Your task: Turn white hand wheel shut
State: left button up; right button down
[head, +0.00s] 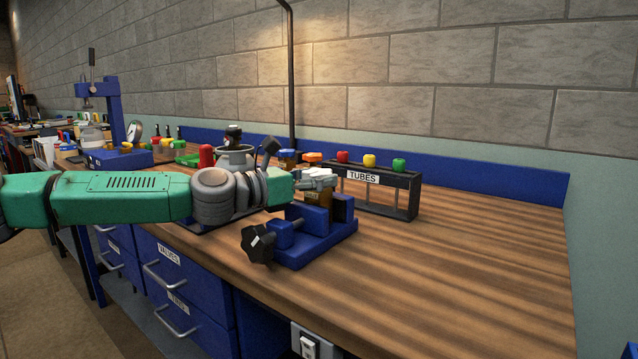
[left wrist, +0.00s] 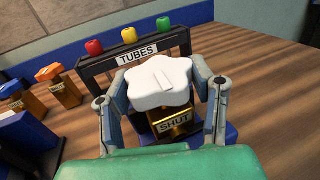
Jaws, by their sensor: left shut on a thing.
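The white hand wheel (left wrist: 160,82) sits on top of a brass-coloured valve body (left wrist: 175,124) with a "SHUT" label, seen in the left wrist view. My left gripper (left wrist: 162,92) has one finger on each side of the wheel and is shut on it. In the head view my left gripper (head: 312,180) reaches in from the left at the valve, and the wheel is mostly hidden by the fingers. The valve body (head: 319,198) is held in a blue vise (head: 316,222) with a black knob (head: 258,243). My right gripper is not in view.
A black rack labelled "TUBES" (head: 362,177) with red, yellow and green caps stands just behind the vise. Valves with orange (left wrist: 50,71) and blue tops stand left of it. The bench top (head: 480,250) to the right is clear. A wall closes off the back.

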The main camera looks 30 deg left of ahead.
pick_arm(q)
jog(key=shift+a, duration=0.1)
jog(key=o, duration=1.2)
jog(key=shift+s+a, duration=0.15)
jog(key=v, duration=0.4)
jog(key=shift+s+a+r, duration=0.1)
jog(key=shift+s, duration=0.05)
jog(key=shift+v, duration=1.35)
